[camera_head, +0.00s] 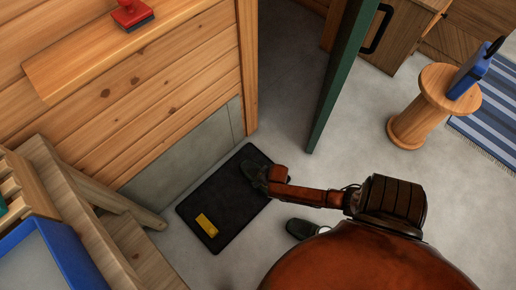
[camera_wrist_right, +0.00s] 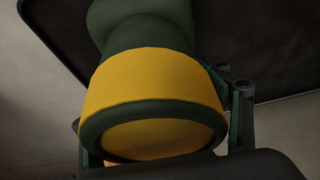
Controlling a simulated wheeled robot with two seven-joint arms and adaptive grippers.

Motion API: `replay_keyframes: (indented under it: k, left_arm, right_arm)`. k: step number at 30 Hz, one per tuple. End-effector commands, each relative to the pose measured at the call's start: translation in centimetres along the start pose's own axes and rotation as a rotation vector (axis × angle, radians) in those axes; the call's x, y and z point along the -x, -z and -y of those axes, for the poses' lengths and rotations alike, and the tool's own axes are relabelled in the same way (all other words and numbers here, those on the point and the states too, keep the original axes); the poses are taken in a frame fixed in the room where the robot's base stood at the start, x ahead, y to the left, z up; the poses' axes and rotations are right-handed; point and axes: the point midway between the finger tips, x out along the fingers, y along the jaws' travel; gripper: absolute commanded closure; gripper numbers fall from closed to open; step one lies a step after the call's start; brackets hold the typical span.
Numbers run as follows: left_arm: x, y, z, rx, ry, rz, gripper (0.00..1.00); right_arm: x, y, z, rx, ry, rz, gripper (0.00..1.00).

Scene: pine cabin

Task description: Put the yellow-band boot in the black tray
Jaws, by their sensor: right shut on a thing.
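The black tray (camera_head: 225,212) lies flat on the floor against the cabin wall, with a yellow patch on its near end. My right gripper (camera_wrist_right: 165,160) is shut on the yellow-band boot (camera_wrist_right: 150,85). In the right wrist view, the boot's yellow band and dark green rim are between the fingers, and its foot points away over the dark tray (camera_wrist_right: 255,50). I cannot tell whether the boot touches the tray. My left gripper is out of view.
Another dark shoe or boot (camera_head: 302,229) lies on the floor right of the tray, partly hidden by my arm. A green door panel (camera_head: 343,75) stands beyond. A wooden spool stool (camera_head: 428,105) is at the right. A wooden bench (camera_head: 95,215) is at the left.

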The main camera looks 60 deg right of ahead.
Motion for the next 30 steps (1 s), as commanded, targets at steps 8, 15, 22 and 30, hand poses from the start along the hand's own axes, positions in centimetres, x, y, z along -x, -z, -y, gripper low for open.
replay_keyframes:
  k: [8, 15, 22, 30]
  left_arm:
    - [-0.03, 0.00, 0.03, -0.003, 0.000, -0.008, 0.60]
    - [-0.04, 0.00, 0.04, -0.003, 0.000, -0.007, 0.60]
    - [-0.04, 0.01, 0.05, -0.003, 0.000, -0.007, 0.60]
    - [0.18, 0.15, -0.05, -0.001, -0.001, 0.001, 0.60]
  right_arm:
    - [-0.10, 0.08, -0.01, -0.001, 0.000, -0.001, 0.28]
    - [-0.09, 0.06, -0.02, -0.001, 0.000, -0.001, 0.12]
    - [-0.09, 0.03, -0.02, 0.000, 0.000, -0.001, 0.05]
    - [0.38, 0.09, -0.01, -0.001, 0.001, -0.002, 0.05]
